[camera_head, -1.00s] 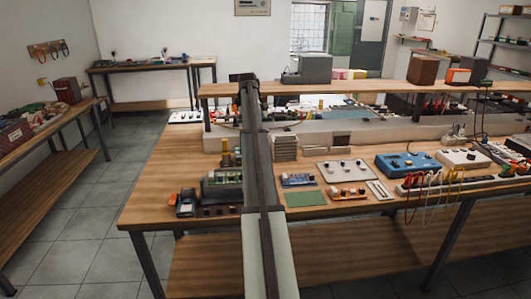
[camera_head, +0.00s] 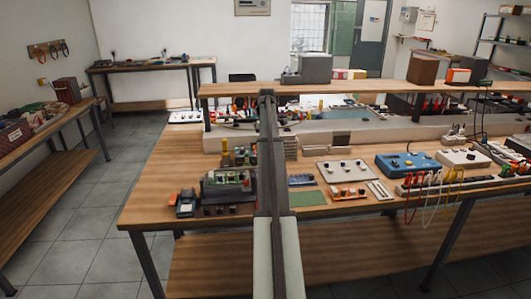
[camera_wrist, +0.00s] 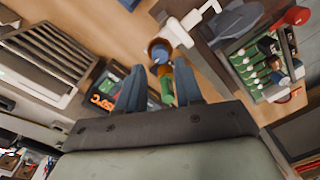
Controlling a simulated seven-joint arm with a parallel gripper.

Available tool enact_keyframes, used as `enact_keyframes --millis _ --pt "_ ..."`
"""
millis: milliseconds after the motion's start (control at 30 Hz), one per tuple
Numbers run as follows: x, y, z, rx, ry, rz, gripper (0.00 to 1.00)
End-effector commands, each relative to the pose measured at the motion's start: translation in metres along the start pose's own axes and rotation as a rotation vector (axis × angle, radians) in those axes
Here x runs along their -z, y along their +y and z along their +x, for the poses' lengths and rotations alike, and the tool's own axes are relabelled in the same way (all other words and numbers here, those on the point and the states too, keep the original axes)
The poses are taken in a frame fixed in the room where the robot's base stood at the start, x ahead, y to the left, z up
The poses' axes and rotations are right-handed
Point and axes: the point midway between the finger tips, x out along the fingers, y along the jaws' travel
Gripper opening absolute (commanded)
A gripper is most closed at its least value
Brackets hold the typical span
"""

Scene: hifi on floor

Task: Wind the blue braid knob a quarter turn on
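In the wrist view my gripper (camera_wrist: 160,72) is open, its two dark fingers apart and pointing toward the bench. Between and just beyond the fingertips is a small round brown-rimmed thing with a blue middle (camera_wrist: 160,51). Below it, between the fingers, are orange and yellow-green parts (camera_wrist: 167,88). I cannot tell whether any of these is the blue braid knob, or whether a finger touches them. A dark unit with an orange digital display (camera_wrist: 103,98) lies left of the fingers. In the head view my arm hides the gripper.
A green circuit board in a dark holder (camera_wrist: 262,65) and a red round-ended part (camera_wrist: 297,16) are close on the right. A slatted grey rack (camera_wrist: 42,58) is on the left. In the head view a raised shelf (camera_head: 400,88) spans the wooden bench, whose left part (camera_head: 160,180) is clear.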

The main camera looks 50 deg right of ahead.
Motion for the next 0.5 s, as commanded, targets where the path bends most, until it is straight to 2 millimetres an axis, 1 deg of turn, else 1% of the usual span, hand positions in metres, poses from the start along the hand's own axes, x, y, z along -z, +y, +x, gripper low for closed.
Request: enact_keyframes --millis 33,100,200,333,500 --pt "-0.001 -0.001 0.009 0.001 -0.001 0.000 0.35" --pt "0.000 -0.001 0.019 0.000 -0.001 0.000 0.35" --pt "0.000 -0.001 0.029 0.000 -0.001 0.000 0.35" --pt "0.000 0.000 0.038 -0.001 0.000 0.000 0.35" --pt "0.000 0.000 0.043 -0.001 0.000 0.000 0.35"
